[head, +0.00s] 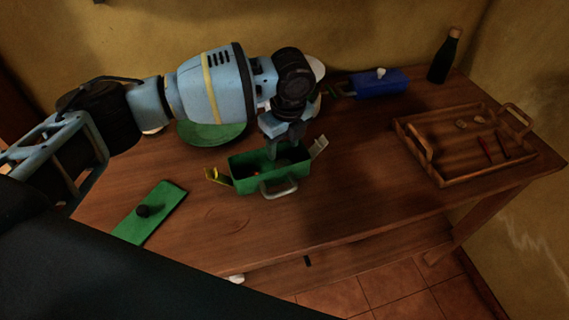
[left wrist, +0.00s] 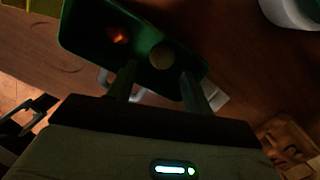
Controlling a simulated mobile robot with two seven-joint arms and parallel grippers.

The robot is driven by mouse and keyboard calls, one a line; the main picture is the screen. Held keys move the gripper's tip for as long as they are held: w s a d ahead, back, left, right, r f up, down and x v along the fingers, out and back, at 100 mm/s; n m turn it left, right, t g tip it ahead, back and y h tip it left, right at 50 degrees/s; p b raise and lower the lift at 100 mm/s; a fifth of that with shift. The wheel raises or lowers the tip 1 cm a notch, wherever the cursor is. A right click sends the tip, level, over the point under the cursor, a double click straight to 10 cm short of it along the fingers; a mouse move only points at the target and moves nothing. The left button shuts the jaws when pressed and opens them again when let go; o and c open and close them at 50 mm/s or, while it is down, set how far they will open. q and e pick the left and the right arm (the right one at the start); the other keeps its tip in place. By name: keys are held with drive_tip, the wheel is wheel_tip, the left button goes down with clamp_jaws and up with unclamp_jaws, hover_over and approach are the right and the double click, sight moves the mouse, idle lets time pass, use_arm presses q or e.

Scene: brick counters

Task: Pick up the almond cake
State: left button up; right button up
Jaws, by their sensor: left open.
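The open green box (head: 240,182) stands on the wooden table, with a pale handle on its front. In the left wrist view its dark inside (left wrist: 88,42) holds a small round tan item (left wrist: 162,55), which may be the almond cake, and an orange item (left wrist: 118,35). My left gripper (head: 285,148) points down over the box's right part. In the left wrist view its two fingers (left wrist: 157,82) are apart, with nothing between them, and the round item shows just beyond the gap. The depth between fingertips and item is hard to judge. My right gripper is not in view.
A green lid (head: 165,203) with a black knob lies front left. A green plate (head: 205,137) is behind the box. A blue box (head: 370,86) and a dark bottle (head: 442,60) stand at the back. A wooden tray (head: 447,178) with small items is at right. The table's middle right is clear.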

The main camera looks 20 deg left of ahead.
sight(284, 164)
use_arm(q)
drive_tip(key=shift+w+f, duration=0.15)
drive_tip(key=shift+f, duration=0.65)
drive_tip(key=shift+w+f, duration=0.15)
drive_tip(key=shift+f, duration=2.4)
drive_tip(key=c, duration=0.7)
drive_tip(key=shift+r, duration=5.05)
